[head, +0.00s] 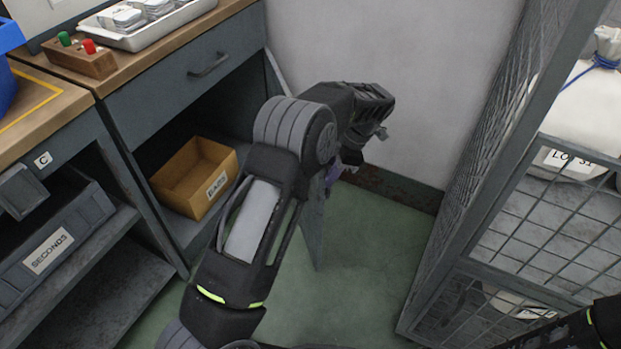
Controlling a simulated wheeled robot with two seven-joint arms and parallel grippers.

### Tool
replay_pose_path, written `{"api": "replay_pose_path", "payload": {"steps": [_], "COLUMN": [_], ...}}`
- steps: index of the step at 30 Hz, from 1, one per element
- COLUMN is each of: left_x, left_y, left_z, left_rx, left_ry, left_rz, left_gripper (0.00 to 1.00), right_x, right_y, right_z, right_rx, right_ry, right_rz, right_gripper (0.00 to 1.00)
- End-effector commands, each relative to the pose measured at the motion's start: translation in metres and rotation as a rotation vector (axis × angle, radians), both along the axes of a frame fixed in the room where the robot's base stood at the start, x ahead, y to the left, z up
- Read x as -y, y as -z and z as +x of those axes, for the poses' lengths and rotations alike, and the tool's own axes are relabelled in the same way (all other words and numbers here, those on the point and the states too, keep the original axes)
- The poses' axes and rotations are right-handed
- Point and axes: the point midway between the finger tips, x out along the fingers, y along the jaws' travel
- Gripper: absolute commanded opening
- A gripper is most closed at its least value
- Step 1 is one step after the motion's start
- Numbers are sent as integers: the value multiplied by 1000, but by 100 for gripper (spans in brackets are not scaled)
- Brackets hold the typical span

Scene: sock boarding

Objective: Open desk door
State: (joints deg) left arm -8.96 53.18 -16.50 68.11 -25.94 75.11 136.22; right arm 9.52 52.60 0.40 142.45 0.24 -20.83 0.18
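The grey desk (185,85) stands at the left, with a drawer above an open compartment. Its grey door (313,228) is swung out from the compartment's right side and stands steeply angled over the green floor. My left arm crosses in front of it and hides much of the panel. My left gripper (348,163) is at the door's far upper part, close to the wall. Its fingers are mostly hidden by the wrist, so I cannot tell whether they touch the door or are closed. Part of my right arm shows at the bottom right corner; its gripper is out of view.
A labelled tan box (185,178) sits inside the compartment. A wire-mesh cage (470,170) with white sacks (590,105) stands at the right. A bin marked SECONDS (50,245) is at the left. Green floor (365,270) is clear between door and cage.

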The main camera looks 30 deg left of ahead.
Motion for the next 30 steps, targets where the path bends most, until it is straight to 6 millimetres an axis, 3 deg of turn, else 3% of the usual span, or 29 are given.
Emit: {"api": "replay_pose_path", "payload": {"steps": [6, 17, 18, 24, 30], "left_x": [11, 12, 12, 11, 10], "left_y": [1, 1, 1, 0, 0], "left_z": [11, 11, 11, 12, 12], "left_rx": [-3, -2, -2, -2, -1], "left_ry": [2, 3, 3, 2, 1], "left_rz": [-2, -4, -4, -3, -2], "left_gripper": [0, 0, 14, 30, 33], "right_x": [-1, -1, -1, -1, -1], "right_y": [-2, -2, -2, -2, -2], "right_z": [-1, -1, -1, -1, -1], "right_rx": [-1, -1, -1, -1, -1], "right_ry": [-2, -2, -2, -2, -2], "right_rz": [1, 1, 1, 1, 1], "right_gripper": [36, 36, 36, 36, 36]}}
